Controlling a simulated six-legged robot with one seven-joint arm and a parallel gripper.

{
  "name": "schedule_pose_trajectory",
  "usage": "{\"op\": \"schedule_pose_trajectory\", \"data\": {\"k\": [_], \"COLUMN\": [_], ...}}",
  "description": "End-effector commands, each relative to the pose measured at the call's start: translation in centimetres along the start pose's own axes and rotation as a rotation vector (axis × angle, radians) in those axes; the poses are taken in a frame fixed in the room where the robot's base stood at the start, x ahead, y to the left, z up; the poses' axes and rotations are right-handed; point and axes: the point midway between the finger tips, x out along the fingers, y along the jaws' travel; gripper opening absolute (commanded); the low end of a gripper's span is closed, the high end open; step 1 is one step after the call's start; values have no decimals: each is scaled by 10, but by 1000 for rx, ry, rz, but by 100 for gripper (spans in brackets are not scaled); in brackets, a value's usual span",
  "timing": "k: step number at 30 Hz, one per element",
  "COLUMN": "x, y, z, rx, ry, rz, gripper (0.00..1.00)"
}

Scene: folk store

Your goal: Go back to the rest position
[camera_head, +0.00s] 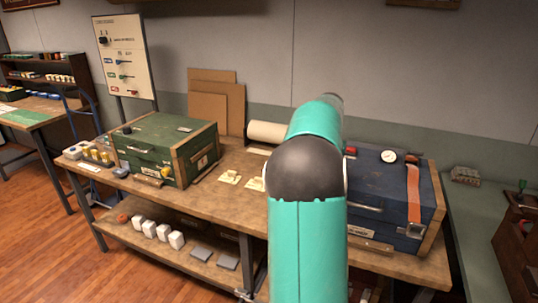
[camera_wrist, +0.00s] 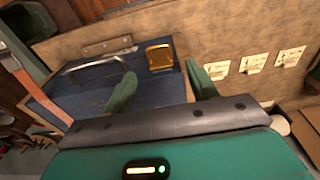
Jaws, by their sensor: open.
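My gripper (camera_wrist: 160,90) shows in the wrist view with its two green fingers apart and nothing between them. Behind the fingers in that view is the blue box (camera_wrist: 75,88), with a metal handle and a gold-coloured plate on its side. The same blue box (camera_head: 374,188) stands on the workbench in the head view, right of my arm. My teal arm rises through the middle of the head view and hides part of the bench. My gripper itself does not show in the head view.
A green wooden box (camera_head: 150,145) stands on the left of the workbench (camera_head: 235,163). Paper tags (camera_head: 229,177) lie mid-bench, near a paper roll (camera_head: 267,132). White blocks (camera_head: 162,231) sit on the lower shelf. A red-brown cabinet (camera_head: 515,245) stands at far right. Wooden floor is open at left.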

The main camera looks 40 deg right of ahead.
Motion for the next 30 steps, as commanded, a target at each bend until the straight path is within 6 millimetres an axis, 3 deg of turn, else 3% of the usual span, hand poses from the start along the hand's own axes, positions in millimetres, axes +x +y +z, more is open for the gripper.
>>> {"op": "schedule_pose_trajectory", "data": {"k": [8,13,17,21,25,30], "x": [-1,-19,-41,-61,-74,-83], "y": [-2,-30,-67,-102,-126,-142], "z": [2,30,80,144,208,293], "rx": [-4,-71,-181,-319,-455,-638], "ry": [2,20,46,78,112,164], "rz": [-3,-43,-99,-156,-200,-249], "gripper": [58,58,58,58,58,58]}}
